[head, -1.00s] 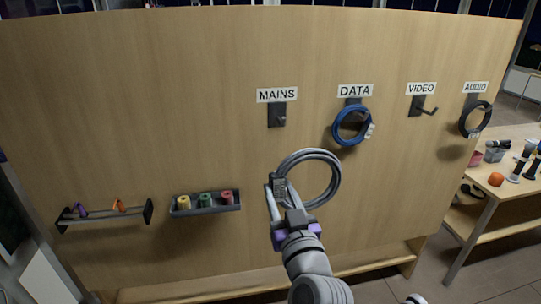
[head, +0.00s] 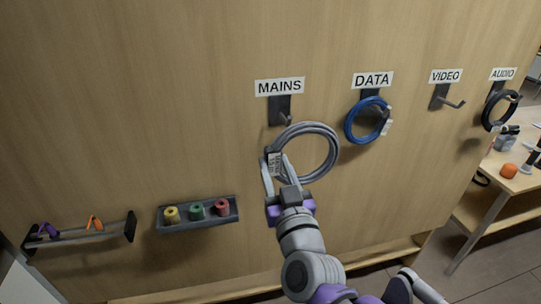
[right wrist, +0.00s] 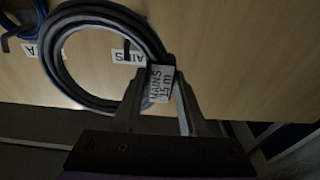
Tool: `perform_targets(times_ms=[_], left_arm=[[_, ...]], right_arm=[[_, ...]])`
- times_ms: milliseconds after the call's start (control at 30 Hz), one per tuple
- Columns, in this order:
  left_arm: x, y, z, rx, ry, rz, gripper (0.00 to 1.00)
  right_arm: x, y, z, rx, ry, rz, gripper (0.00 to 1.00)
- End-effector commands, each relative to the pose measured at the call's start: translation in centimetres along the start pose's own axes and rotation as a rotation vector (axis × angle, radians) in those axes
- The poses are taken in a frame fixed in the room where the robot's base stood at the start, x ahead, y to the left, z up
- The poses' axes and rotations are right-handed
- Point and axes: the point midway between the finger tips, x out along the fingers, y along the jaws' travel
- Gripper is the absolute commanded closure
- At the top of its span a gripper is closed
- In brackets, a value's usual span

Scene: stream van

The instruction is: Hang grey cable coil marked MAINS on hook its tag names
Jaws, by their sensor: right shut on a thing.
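The grey cable coil (head: 309,128) is held in my right gripper (head: 275,168), which is shut on it near its tag, at the coil's lower left. In the right wrist view the coil (right wrist: 60,62) hangs out to the left of the fingers, and its white tag (right wrist: 161,84) reads MAINS 15 m. The MAINS hook (head: 286,117) is on the wooden panel under the MAINS label (head: 280,87) and is bare. The coil's top edge is just below and right of this hook in the head view. I cannot tell the depth gap. My left gripper is not in view.
A blue coil (head: 352,128) hangs on the DATA hook and a black coil (head: 487,112) under AUDIO. The VIDEO hook (head: 452,103) is empty. A tray with tape rolls (head: 166,224) and a small rack (head: 75,239) are low on the panel. A table (head: 480,205) stands at right.

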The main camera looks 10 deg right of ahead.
Motion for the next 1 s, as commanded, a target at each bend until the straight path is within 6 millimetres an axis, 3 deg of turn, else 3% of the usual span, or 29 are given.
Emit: perform_targets(times_ms=[267,1000], left_arm=[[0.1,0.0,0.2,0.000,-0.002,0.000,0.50],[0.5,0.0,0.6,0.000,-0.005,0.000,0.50]], right_arm=[[1.2,0.0,0.2,-0.002,0.001,0.001,1.00],[7.0,0.0,1.1,-0.002,0.000,0.000,1.00]])
